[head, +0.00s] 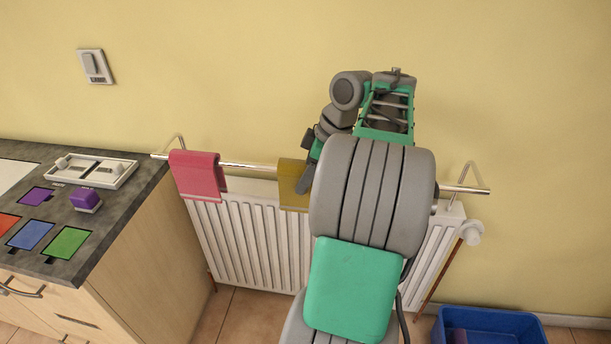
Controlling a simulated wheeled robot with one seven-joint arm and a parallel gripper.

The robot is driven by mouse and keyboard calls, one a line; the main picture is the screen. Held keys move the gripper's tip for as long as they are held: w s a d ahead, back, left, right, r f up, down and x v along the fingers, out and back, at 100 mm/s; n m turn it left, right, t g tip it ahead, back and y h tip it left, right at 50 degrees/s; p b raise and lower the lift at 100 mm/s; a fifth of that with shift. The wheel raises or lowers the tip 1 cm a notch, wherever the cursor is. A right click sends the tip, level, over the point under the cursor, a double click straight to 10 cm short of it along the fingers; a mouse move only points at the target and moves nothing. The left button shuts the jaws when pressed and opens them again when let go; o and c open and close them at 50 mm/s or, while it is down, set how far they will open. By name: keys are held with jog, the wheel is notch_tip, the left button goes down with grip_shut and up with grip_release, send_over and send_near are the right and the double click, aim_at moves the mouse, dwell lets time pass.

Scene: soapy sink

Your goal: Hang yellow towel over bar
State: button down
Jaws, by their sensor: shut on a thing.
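The yellow towel (291,184) is at the bar (249,165), a little left of its middle, and hangs down in front of the radiator. My arm hides its right part. My gripper (307,178) is at the towel's right side, shut on it. I cannot tell how much of the towel lies behind the bar. The bar runs level along the wall above the radiator, and my arm covers much of its right half. A pink towel (197,175) hangs over the bar near its left end, apart from the yellow one.
A white radiator (240,240) stands below the bar. A counter (110,210) on the left holds a white tray (96,170), a purple block (86,200) and coloured squares. A blue crate (500,325) is on the floor at right. Bare bar shows between the towels.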

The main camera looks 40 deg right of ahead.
jog(key=c, duration=0.6)
grip_release()
jog(key=shift+c, duration=0.2)
jog(key=p+v, duration=0.4)
jog(key=v, duration=0.4)
jog(key=shift+p, duration=0.3)
jog(key=w+a+m+p, duration=0.2)
jog(key=w+a, duration=0.1)
jog(key=a, duration=0.8)
jog(key=w+a+m+p, duration=0.2)
jog(key=w+a, duration=0.1)
jog(key=a, duration=0.9)
jog(key=s+a+f+m+h+p, duration=0.1)
jog(key=s+a+f+m+h, duration=0.1)
jog(key=s+a, duration=0.4)
jog(key=s+f+m, duration=0.1)
jog(key=s+f, duration=0.1)
jog(key=s, duration=0.1)
jog(key=shift+a+f+m+h, duration=0.3)
jog(key=shift+h, duration=0.1)
